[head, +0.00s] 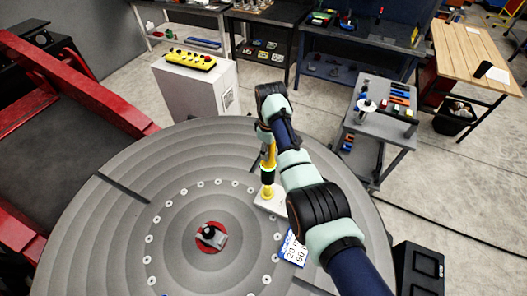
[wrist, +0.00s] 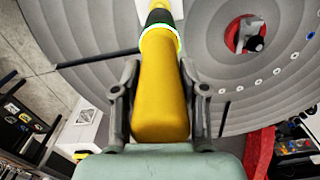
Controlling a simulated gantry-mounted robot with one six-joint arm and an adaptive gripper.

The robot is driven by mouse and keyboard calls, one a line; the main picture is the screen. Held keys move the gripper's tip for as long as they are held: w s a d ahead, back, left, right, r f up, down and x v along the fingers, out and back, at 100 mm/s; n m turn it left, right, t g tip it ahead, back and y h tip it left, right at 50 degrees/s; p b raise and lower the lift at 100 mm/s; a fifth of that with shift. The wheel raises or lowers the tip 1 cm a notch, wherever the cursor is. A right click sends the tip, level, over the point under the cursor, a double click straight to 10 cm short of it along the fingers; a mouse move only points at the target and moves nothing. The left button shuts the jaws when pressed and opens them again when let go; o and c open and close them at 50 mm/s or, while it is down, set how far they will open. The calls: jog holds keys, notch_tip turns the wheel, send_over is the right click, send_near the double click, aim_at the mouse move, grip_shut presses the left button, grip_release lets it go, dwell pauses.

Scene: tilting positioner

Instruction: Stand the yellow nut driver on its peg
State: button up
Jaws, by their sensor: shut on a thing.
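The yellow nut driver (head: 271,157) is roughly upright above the round grey table in the head view, handle up. In the wrist view its thick yellow handle (wrist: 160,100) lies between both fingers of my gripper (wrist: 160,75), with a bright green ring and a dark section beyond it. My gripper is shut on the handle; in the head view my arm partly hides it. Below the driver is a white block (head: 275,206) with a yellow piece (head: 267,192) on it. I cannot tell whether this piece is the peg or the driver's lower end, nor whether driver and block touch.
The round table (head: 120,225) has a red hub (head: 210,238) at its centre and a ring of bolts. A blue-and-white card (head: 293,249) lies right of the bolts. A yellow control box (head: 190,61) tops a white pedestal behind. A grey cart (head: 378,118) stands at right.

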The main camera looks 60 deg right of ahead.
aim_at(269, 169)
jog(key=shift+r+p, duration=0.25)
jog(key=shift+p, duration=0.2)
jog(key=shift+f+b, duration=1.35)
jog(key=shift+f, duration=0.85)
jog(key=shift+f+b, duration=1.8)
jog(key=shift+f, duration=0.6)
jog(key=shift+f+b, duration=1.2)
jog(key=shift+f, duration=0.35)
jog(key=o, duration=1.3)
jog(key=shift+o, duration=0.3)
